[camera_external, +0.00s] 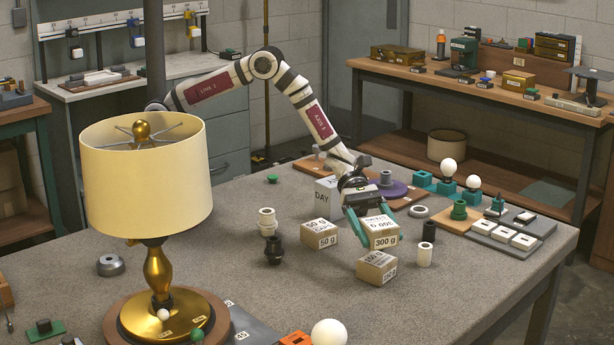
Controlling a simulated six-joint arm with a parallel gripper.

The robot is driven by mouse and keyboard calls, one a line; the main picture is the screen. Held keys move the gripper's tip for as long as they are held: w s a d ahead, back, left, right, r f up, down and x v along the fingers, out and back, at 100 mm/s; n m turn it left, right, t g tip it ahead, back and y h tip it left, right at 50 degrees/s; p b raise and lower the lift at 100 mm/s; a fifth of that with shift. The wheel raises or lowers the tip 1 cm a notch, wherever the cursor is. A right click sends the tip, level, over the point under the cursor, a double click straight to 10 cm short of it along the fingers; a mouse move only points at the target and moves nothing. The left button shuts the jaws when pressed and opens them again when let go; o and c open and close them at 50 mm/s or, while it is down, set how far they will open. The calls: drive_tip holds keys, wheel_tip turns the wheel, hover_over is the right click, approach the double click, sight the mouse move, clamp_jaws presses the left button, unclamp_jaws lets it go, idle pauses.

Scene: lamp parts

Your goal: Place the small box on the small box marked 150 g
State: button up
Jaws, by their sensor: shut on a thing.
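My gripper (381,228), with teal fingers, is shut on a small cardboard box marked 300 g (385,242). One finger is on each side of the box, which looks roughly upright. A second small box (376,268) stands on the table just in front of and below the held box; its label is too small to read surely, perhaps 150 g. The held box overlaps the rear of this box in the picture, and I cannot tell whether they touch. A small box marked 50 g (319,235) stands to the left.
Black and white cylindrical parts (424,254) stand close right of the boxes, with others (268,222) left. A white block marked DAY (326,196) is behind. A large lamp (146,185) fills the left. The front right table area (450,300) is clear.

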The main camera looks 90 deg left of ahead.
sight(377, 259)
drive_tip(key=shift+w+f, duration=0.1)
drive_tip(key=shift+f, duration=1.85)
drive_tip(key=shift+f, duration=0.1)
drive_tip(key=o, duration=1.5)
drive_tip(key=shift+a, duration=0.1)
drive_tip(key=v, duration=1.2)
drive_tip(key=s+a+r+m+g+y, duration=0.1)
drive_tip(key=s+r+m+g+y, duration=0.15)
drive_tip(key=s+r+m, duration=0.55)
drive_tip(key=s+a+r+m+g+y, duration=0.1)
drive_tip(key=s+r+m+g, duration=0.25)
drive_tip(key=s+m, duration=0.55)
drive_tip(key=s+a+m+y, duration=0.3)
drive_tip(key=s+a, duration=0.2)
drive_tip(key=s, duration=0.1)
drive_tip(key=s+a+r+m+y, duration=0.1)
drive_tip(key=s+a+m+y, duration=0.3)
drive_tip(key=s+a, duration=0.1)
drive_tip(key=s+a+m+y, duration=0.3)
drive_tip(key=s+a+m, duration=0.1)
drive_tip(key=s+a, duration=0.2)
drive_tip(key=shift+s+a+r+t+y, duration=0.15)
drive_tip(key=shift+a+t+y, duration=0.05)
drive_tip(key=shift+a, duration=0.15)
drive_tip(key=shift+s+a+r+t+y, duration=0.15)
drive_tip(key=shift+s+a+t, duration=0.05)
drive_tip(key=shift+a, duration=0.15)
